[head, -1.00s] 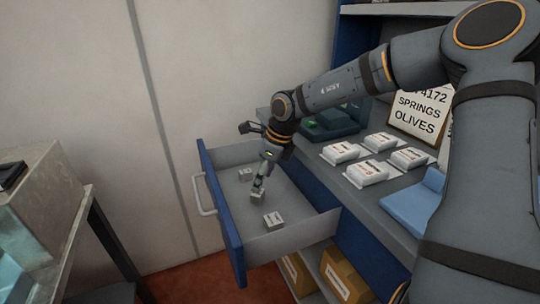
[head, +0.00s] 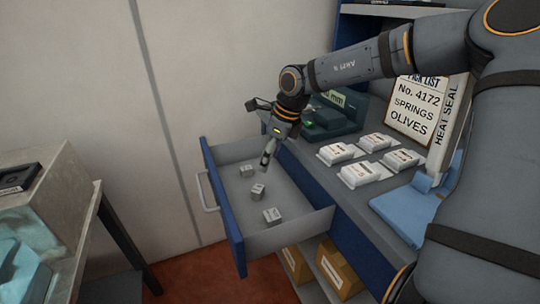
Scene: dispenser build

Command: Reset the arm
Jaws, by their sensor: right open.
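My right arm reaches in from the right of the head view. My right gripper (head: 266,160) hangs above the open drawer, open and empty, clear of the boxes below it. The drawer (head: 236,238) has a blue front and grey inside. Three small white boxes lie in it: a back one (head: 247,170), a middle one (head: 258,192) and a front one (head: 272,215). My left gripper is not in view.
On the counter are several white packs (head: 340,153), a dark green device (head: 330,122), a blue heat sealer (head: 410,212) and a pick list sign (head: 418,108). Cardboard boxes (head: 340,272) sit on a shelf below. A metal table (head: 62,195) stands at left.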

